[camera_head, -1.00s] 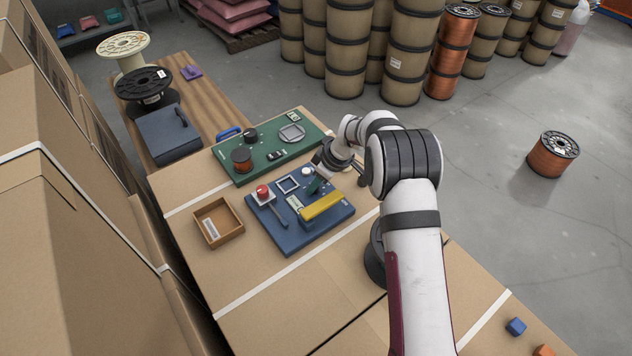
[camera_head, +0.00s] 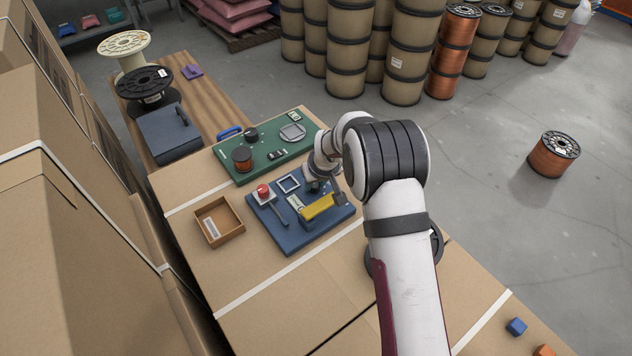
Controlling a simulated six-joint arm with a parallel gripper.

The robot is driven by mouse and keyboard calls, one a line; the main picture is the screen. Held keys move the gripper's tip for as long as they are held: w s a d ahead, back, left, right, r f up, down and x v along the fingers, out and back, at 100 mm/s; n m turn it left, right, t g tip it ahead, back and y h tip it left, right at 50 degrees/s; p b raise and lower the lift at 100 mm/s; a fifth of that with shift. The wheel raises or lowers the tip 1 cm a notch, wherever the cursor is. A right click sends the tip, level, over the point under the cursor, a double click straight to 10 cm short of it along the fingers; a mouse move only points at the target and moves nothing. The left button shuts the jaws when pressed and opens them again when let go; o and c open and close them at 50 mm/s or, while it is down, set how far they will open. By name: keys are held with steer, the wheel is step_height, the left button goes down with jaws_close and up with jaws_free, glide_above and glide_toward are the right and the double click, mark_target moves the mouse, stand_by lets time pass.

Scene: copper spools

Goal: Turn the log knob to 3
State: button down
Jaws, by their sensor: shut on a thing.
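The blue panel (camera_head: 290,240) lies on the cardboard-topped surface. It carries a red button (camera_head: 263,190) on a pale base, a square frame (camera_head: 288,184), a lever (camera_head: 279,213) and a yellow bar (camera_head: 317,207). My gripper (camera_head: 318,188) is low over the panel's back right part, behind the yellow bar. It is shut on what looks like the panel's knob. The arm and gripper hide the knob, so its pointer and any numbers cannot be read.
An open brown tray (camera_head: 219,222) stands at left. A blue cube (camera_head: 516,326) lies at front right. The cardboard in front of the panel is clear.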

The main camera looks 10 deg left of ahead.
steer(key=m+h, duration=0.1)
steer(key=m, duration=0.1)
steer(key=m+h, duration=0.1)
steer(key=m, duration=0.2)
steer(key=shift+a+t, duration=0.2)
steer(key=shift+t, duration=0.1)
steer(key=shift+a+m+h, duration=0.1)
steer(key=shift+m+h, duration=0.8)
steer(key=shift+m, duration=1.6)
steer(key=c, duration=0.6)
jaws_free()
steer(key=shift+r, duration=0.1)
steer(key=v, duration=1.5)
steer(key=shift+r, duration=0.35)
